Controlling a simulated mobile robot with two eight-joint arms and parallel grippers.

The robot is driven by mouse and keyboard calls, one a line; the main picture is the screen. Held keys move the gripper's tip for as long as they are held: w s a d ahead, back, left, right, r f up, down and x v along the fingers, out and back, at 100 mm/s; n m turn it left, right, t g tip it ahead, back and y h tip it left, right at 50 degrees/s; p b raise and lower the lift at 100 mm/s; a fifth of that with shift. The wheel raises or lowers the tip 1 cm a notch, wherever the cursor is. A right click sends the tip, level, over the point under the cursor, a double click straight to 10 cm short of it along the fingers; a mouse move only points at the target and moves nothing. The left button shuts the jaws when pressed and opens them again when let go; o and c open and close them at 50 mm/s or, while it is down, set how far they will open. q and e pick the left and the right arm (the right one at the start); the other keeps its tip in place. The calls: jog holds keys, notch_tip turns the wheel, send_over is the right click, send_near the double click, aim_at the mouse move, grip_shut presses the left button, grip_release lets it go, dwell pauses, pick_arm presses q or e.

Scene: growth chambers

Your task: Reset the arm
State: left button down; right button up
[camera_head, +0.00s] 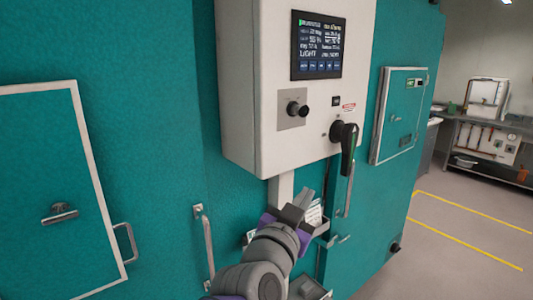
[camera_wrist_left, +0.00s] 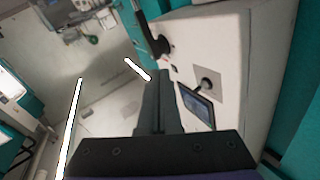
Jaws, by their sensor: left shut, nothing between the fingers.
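My left gripper (camera_head: 303,199) shows in the head view at the end of my grey and purple arm, just below the white control box (camera_head: 250,90). Its fingers are together and empty. In the left wrist view the shut fingers (camera_wrist_left: 160,78) point up the picture beside the box's front, with the black handle (camera_wrist_left: 160,45) beyond the tips. In the head view the black handle (camera_head: 347,145) hangs on the box above and right of the gripper. I cannot tell the exact gap between gripper and box. My right gripper is in neither view.
The box carries a lit screen (camera_head: 318,46) and a black knob (camera_head: 297,108). Teal chamber walls with a door (camera_head: 50,190), a small hatch (camera_head: 399,112) and a bar handle (camera_head: 207,245) stand close around. Open floor (camera_head: 460,225) with yellow lines lies right, before a bench (camera_head: 500,125).

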pick_arm(q)
jog(key=s+a+f+n+g+y, duration=0.15)
jog(key=a+f, duration=0.25)
jog(key=f, duration=0.4)
jog(key=s+a+f+n+g+y, duration=0.1)
jog(key=s+a+f+g, duration=0.15)
jog(key=a+f, duration=0.35)
jog(key=s+a+f+n+g+y, duration=0.1)
jog(key=s+a+f+g, duration=0.15)
jog(key=f, duration=0.65)
jog(key=s+a+f+n+g+y, duration=0.4)
jog(key=s+a+f, duration=0.8)
jog(key=f, duration=0.5)
jog(key=shift+s+a, duration=0.2)
jog(key=shift+s, duration=0.95)
jog(key=shift+n+g, duration=0.25)
